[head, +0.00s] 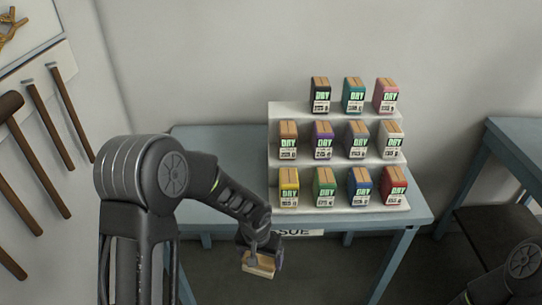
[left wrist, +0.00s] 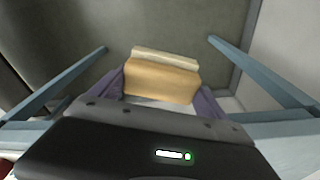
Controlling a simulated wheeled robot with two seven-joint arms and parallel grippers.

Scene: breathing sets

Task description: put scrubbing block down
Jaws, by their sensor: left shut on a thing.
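My left gripper (head: 262,250) is shut on a tan scrubbing block (head: 258,265) with a pale layer along one side. It holds the block low in front of the blue table's front edge, clear of the tabletop. In the left wrist view the block (left wrist: 160,80) sits between the two fingers, with the floor and table legs beyond it. Part of my right arm shows at the lower right of the head view, but its gripper is outside the frame.
A blue table (head: 225,150) carries a white stepped rack (head: 275,112) with several coloured, labelled blocks in three rows. The tabletop left of the rack is bare. Another blue table (head: 515,150) stands at right. Wooden-handled tools (head: 40,150) hang on the left wall.

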